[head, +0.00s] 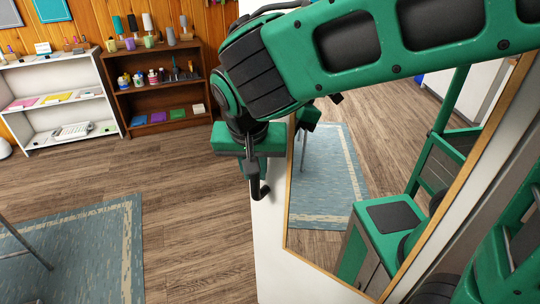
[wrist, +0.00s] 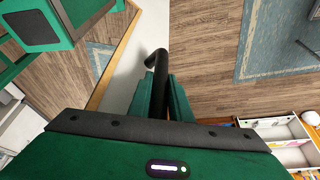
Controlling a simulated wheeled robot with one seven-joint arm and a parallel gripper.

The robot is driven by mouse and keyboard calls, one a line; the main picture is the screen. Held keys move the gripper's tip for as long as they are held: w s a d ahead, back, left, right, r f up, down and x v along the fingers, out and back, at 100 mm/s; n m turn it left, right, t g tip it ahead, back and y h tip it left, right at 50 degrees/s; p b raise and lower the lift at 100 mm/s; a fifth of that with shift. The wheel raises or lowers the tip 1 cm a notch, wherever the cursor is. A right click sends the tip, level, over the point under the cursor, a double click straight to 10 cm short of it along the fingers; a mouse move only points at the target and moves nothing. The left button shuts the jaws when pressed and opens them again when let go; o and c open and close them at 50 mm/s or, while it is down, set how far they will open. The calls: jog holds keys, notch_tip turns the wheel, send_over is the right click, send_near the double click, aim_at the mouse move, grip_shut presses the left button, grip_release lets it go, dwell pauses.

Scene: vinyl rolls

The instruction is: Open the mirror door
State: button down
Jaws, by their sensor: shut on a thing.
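The mirror door (head: 268,245) is a white panel with a wood-framed mirror (head: 318,180) that reflects the blue rug and my green body. Its black handle (head: 263,190) is near the door's left edge in the head view. My gripper (head: 254,172) is shut on the handle, with my arm reaching over from the upper right. In the wrist view, the handle (wrist: 156,65) bends out from between my green fingers (wrist: 160,98), beside the white door (wrist: 128,72). How far the door stands open is hard to tell.
A brown shelf (head: 150,95) with bottles and cups and a white shelf (head: 55,105) stand against the wooden wall at the back left. A blue rug (head: 90,250) lies at the lower left, with a metal leg on it. The wooden floor left of the door is clear.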

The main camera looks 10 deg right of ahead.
jog(key=shift+s+a+r+n, duration=0.1)
jog(key=shift+s+a+n, duration=0.3)
jog(key=shift+s+a, duration=0.55)
jog(key=shift+d, duration=0.1)
jog(key=c, duration=1.6)
grip_release()
jog(key=shift+c, duration=0.2)
jog(key=shift+s, duration=0.1)
jog(key=v, duration=1)
jog(key=shift+r, duration=0.3)
jog(key=shift+s+d, duration=0.1)
jog(key=shift+d, duration=0.05)
